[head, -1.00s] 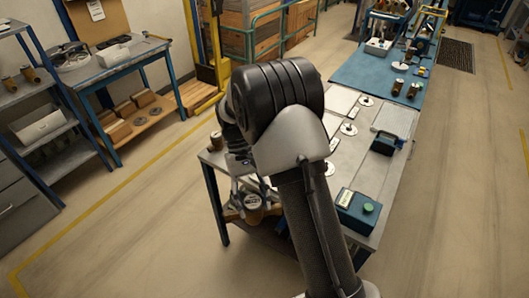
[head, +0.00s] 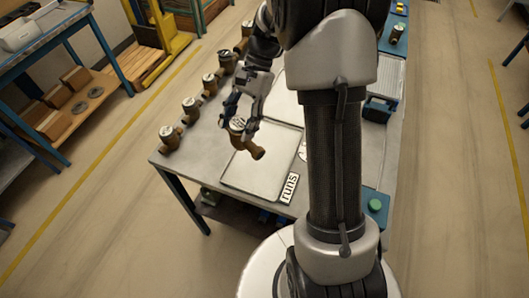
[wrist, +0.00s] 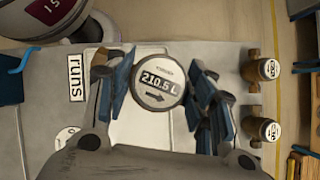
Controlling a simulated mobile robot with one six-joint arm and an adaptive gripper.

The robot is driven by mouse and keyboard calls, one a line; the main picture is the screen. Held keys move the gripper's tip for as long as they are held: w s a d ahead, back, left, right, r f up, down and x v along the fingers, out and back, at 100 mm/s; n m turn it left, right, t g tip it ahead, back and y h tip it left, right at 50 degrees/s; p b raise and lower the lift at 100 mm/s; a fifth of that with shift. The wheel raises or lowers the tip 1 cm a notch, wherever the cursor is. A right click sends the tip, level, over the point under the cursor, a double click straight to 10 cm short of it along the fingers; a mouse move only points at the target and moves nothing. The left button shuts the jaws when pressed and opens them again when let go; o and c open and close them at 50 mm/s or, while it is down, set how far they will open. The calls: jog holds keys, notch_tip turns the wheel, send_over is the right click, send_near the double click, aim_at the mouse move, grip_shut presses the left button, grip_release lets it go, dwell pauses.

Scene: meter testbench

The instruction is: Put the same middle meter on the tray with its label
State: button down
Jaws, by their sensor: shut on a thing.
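My gripper (head: 241,118) is shut on a brass meter (head: 243,140). In the wrist view, the meter's round white face (wrist: 158,83) reads 210.5 L with an arrow, between the blue fingertips of my gripper (wrist: 160,88). The meter is over the rear left part of a shallow pale tray (head: 250,180). I cannot tell whether it touches the tray. The label also shows left of the meter in the wrist view (wrist: 76,77).
Several other brass meters stand along the bench's left edge, including the nearest one (head: 170,138). Two show at right in the wrist view, one at the top (wrist: 268,70). A blue box with a green button (head: 376,205) stands on the right. My arm hides the bench's middle.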

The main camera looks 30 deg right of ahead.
jog(key=d+r+m+t+h, duration=0.1)
jog(key=d+r+m+t, duration=0.7)
jog(key=m, duration=0.4)
jog(key=shift+m+g, duration=0.4)
jog(key=shift+g, duration=0.1)
jog(key=f+b, duration=0.2)
jog(key=f, duration=0.4)
jog(key=f+b, duration=0.2)
jog(key=f, duration=0.4)
jog(key=a+f+b, duration=0.1)
jog(key=f+b, duration=0.2)
jog(key=f, duration=0.4)
jog(key=shift+s, duration=0.1)
jog(key=c, duration=0.7)
grip_release()
jog(key=shift+f, duration=0.15)
jog(key=shift+r, duration=0.25)
jog(key=p+v, duration=0.5)
jog(key=v, duration=0.7)
